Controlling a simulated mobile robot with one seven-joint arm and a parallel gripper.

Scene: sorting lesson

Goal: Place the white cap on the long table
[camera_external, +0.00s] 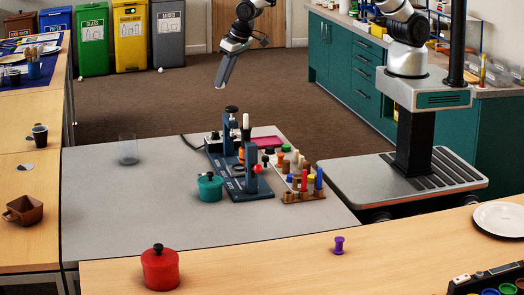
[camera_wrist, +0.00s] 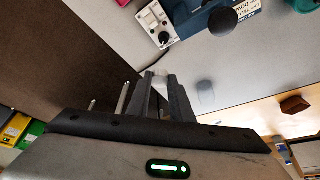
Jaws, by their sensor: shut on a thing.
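My gripper (camera_external: 221,86) hangs in the air beyond the grey-topped table (camera_external: 105,205), pointing down with the brown floor behind it. In the wrist view my gripper (camera_wrist: 165,88) is shut on a small whitish thing, the white cap (camera_wrist: 157,77), mostly hidden between the fingers. In the external view the cap is too small to make out clearly. A long wooden-topped table (camera_external: 230,270) runs along the front. Another wooden top (camera_external: 30,180) runs down the left side. I cannot tell which of them is the long table.
On the grey top stand a clear glass (camera_external: 128,148), a teal pot (camera_external: 209,187), a blue device (camera_external: 240,180) and a peg block (camera_external: 303,195). The front top holds a red pot (camera_external: 160,268), a purple spool (camera_external: 339,245) and a white plate (camera_external: 499,220), with bare wood between.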

